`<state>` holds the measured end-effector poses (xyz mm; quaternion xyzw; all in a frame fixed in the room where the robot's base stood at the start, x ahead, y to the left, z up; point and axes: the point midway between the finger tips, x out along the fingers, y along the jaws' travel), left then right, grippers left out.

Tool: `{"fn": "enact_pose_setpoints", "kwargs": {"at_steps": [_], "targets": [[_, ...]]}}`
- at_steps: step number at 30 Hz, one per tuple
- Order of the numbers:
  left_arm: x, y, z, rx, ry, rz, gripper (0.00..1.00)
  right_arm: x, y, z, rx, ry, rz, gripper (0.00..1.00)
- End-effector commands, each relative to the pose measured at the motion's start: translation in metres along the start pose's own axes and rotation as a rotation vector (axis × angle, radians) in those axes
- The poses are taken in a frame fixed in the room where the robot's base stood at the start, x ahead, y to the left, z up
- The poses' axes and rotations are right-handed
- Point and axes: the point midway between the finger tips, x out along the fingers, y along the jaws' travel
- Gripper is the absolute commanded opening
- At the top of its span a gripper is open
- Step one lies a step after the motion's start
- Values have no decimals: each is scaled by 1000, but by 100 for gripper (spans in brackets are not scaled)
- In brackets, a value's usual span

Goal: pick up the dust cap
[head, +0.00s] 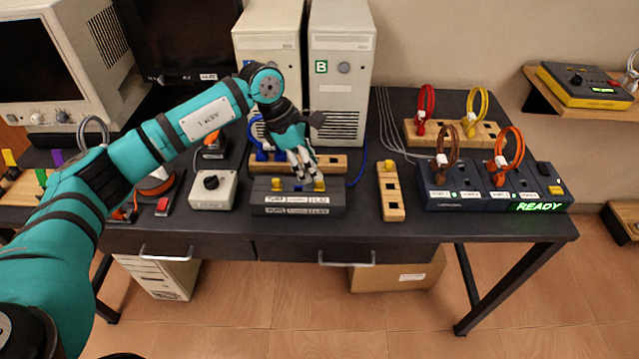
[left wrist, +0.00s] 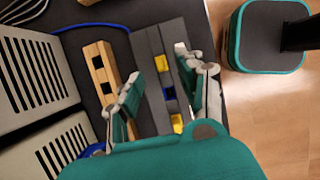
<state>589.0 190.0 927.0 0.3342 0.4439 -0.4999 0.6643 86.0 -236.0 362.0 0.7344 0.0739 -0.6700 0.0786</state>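Small yellow caps, which look like dust caps, sit on a dark two-port box (head: 297,203) on the table. One yellow cap (head: 276,184) is at its left and another (head: 319,185) at its right. My left gripper (head: 301,172) points down over the box, between these caps. In the left wrist view its fingers (left wrist: 160,85) are spread apart, with nothing held. I cannot tell whether a fingertip touches anything. My right gripper is not in view.
A wooden block (head: 390,197) with another yellow piece stands to the right. Further right is a lit READY panel (head: 541,206) with brown and orange cables. A grey knob box (head: 213,190) stands left, computer towers (head: 339,70) behind. The table front is clear.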

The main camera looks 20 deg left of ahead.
Motion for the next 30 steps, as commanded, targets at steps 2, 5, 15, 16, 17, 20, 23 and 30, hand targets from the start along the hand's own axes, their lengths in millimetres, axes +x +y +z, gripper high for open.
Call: {"fn": "enact_pose_setpoints", "kwargs": {"at_steps": [2,5,15,16,17,20,23,30], "targets": [[7,0,0,-1,1,-3,38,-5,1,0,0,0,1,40],[22,0,-1,-1,1,-5,38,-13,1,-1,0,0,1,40],[51,1,-3,1,0,-1,38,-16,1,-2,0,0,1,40],[51,1,-3,1,0,-1,38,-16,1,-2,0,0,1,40],[51,1,-3,1,0,-1,38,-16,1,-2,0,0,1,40],[50,1,-3,1,0,-1,35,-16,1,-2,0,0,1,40],[50,1,-3,0,0,-1,21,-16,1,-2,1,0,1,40],[50,1,-3,0,0,-1,1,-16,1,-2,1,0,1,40]]}}
